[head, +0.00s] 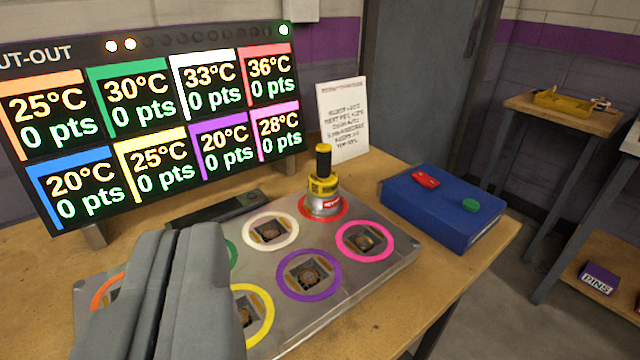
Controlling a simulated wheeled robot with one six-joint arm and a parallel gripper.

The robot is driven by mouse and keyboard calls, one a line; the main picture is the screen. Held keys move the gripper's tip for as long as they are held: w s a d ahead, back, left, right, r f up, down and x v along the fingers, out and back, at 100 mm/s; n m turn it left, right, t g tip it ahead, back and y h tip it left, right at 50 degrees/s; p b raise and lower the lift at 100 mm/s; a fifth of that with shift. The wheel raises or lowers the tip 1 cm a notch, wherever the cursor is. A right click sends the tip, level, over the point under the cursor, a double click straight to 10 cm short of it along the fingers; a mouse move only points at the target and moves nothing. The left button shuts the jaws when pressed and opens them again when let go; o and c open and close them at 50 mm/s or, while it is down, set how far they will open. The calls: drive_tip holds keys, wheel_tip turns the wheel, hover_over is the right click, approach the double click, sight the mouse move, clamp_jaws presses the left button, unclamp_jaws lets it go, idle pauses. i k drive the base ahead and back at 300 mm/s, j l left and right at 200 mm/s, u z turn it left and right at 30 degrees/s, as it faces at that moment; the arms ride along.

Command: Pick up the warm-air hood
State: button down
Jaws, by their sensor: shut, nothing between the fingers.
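The warm-air hood (323,187) stands upright on the red ring at the back of the metal plate (375,278). It has a black knob on top, a yellow collar and a silver bell-shaped body with a red label. My gripper (180,240) is grey, in the lower left foreground, with its fingers together and nothing between them. It is left of the hood and apart from it, and it hides part of the plate, including most of the green ring and parts of the orange and yellow rings.
A scoreboard (150,120) with temperatures and points stands behind the plate. A white notice (343,120) stands behind the hood. A blue box (440,210) with red and green buttons sits to the right. A side table (570,115) holds a yellow tray (562,101). The right table edge is open.

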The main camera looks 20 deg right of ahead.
sight(323, 199)
drive_tip(key=k+j+u, duration=0.1)
drive_tip(key=k+u, duration=0.25)
drive_tip(key=k, duration=0.15)
drive_tip(key=k+j+u, duration=0.4)
drive_tip(key=i+l+z, duration=0.3)
drive_tip(key=i+l, duration=0.2)
drive_tip(key=l, duration=0.3)
drive_tip(key=i+l+z, duration=0.3)
drive_tip(key=i+l, duration=0.3)
drive_tip(key=l, duration=0.1)
